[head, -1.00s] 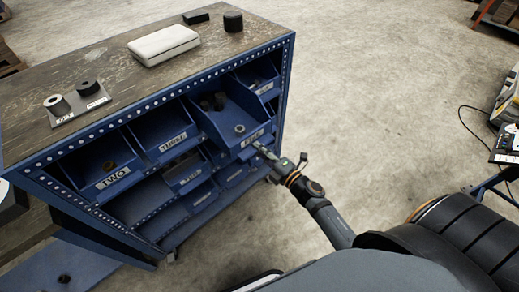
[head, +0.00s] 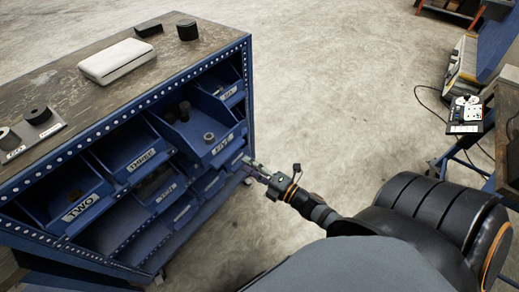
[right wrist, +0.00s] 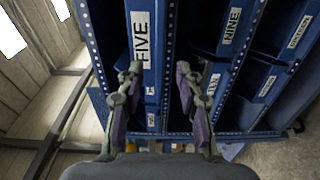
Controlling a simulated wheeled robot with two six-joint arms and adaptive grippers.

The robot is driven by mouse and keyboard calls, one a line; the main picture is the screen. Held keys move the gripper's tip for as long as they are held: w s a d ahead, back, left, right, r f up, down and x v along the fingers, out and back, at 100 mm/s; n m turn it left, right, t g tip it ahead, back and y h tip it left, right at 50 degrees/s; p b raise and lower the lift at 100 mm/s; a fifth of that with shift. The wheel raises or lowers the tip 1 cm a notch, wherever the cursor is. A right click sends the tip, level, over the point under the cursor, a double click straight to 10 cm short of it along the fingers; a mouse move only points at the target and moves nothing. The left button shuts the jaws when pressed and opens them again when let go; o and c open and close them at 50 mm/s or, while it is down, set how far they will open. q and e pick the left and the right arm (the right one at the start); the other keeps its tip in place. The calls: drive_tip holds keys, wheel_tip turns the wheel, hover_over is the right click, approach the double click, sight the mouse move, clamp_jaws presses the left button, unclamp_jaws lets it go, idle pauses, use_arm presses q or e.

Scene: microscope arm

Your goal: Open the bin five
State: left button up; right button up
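Bin five (head: 204,128) is a blue open-topped bin in the upper row of the blue cabinet. It sticks out from the front, farther than the bin marked THREE, with small round parts inside. Its white FIVE label also shows in the right wrist view (right wrist: 141,40). My right gripper (head: 250,163) is just below and to the right of that bin's front, seemingly apart from it. In the right wrist view its two fingers (right wrist: 159,75) are spread with nothing held between them; the left fingertip lies just below the FIVE label. My left gripper is not in view.
The blue cabinet (head: 150,95) has a worn wooden top carrying a white case (head: 117,62) and dark round parts. Bins TWO (head: 68,195) and THREE (head: 130,150) lie left of bin five, smaller bins below. Open concrete floor (head: 330,90) lies right of the cabinet.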

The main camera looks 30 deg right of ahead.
drive_tip(key=shift+v, duration=2)
drive_tip(key=s+d+f+m+g+h, duration=0.2)
drive_tip(key=s+d+f+m+g, duration=0.15)
drive_tip(key=f, duration=0.65)
drive_tip(key=s+d+f+m+g+h, duration=0.25)
drive_tip(key=d+f+m, duration=0.2)
drive_tip(key=f, duration=0.65)
drive_tip(key=s+d+f+m+g+h, duration=0.25)
drive_tip(key=f+m, duration=0.25)
drive_tip(key=f, duration=0.5)
drive_tip(key=s+a+f+m+g, duration=0.3)
drive_tip(key=s+f, duration=0.3)
drive_tip(key=s, duration=0.4)
drive_tip(key=s+a+f+m+g+p, duration=0.1)
drive_tip(key=s+a+f+m+g, duration=0.1)
drive_tip(key=s+f+m+g, duration=0.2)
drive_tip(key=s+f+m, duration=0.1)
drive_tip(key=s+f, duration=0.2)
drive_tip(key=s, duration=0.3)
drive_tip(key=shift+s+a+f+m, duration=0.35)
drive_tip(key=shift+a+m, duration=0.05)
